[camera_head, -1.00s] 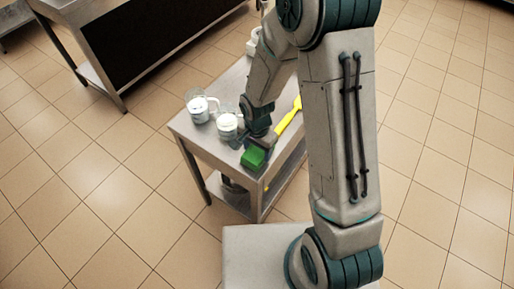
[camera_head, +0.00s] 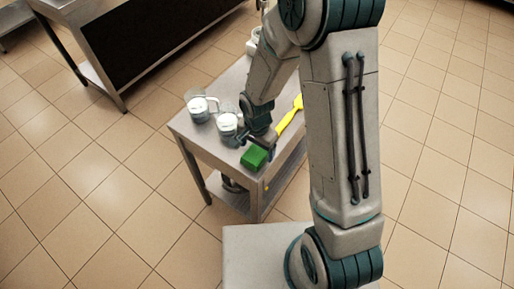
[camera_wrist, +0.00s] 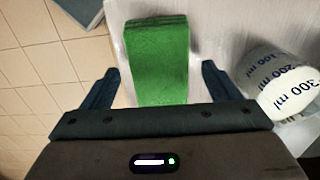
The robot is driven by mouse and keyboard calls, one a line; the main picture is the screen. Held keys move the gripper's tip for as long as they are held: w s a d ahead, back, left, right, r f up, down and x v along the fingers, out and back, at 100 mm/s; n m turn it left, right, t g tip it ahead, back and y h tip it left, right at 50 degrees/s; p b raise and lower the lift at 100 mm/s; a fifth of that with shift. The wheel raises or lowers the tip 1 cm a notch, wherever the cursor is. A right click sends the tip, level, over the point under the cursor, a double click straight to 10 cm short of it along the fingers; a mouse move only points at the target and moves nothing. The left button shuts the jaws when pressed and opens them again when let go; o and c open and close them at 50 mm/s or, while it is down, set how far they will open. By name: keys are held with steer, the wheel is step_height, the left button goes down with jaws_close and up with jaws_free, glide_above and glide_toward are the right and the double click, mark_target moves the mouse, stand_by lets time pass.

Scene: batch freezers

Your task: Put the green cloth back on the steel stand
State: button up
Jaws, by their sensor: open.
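The green cloth (camera_head: 254,157) lies folded on the near corner of the steel stand (camera_head: 211,149). In the wrist view the cloth (camera_wrist: 158,60) lies flat on the pale top of the stand (camera_wrist: 211,30), close to its left edge. My gripper (camera_head: 257,142) is just above and behind the cloth in the head view. In the wrist view my open gripper (camera_wrist: 160,88) has one finger on each side of the cloth's near part, with a gap on both sides. The cloth's near end is hidden behind the gripper body.
A measuring jug (camera_head: 228,124) stands close to the gripper, and it also shows in the wrist view (camera_wrist: 285,85). Another jug (camera_head: 199,106) stands to its left. A yellow-handled tool (camera_head: 288,118) lies to the right. Tiled floor (camera_head: 110,190) surrounds the stand.

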mark_target(257, 152)
step_height(257, 152, up, 10)
steer(key=s+d+r+n+t, duration=0.3)
steer(key=s+d+r+n, duration=0.4)
steer(key=s+d+r, duration=0.5)
step_height(257, 152, up, 3)
steer(key=shift+s+n, duration=0.3)
steer(key=shift+n, duration=0.1)
steer(key=shift+d, duration=0.1)
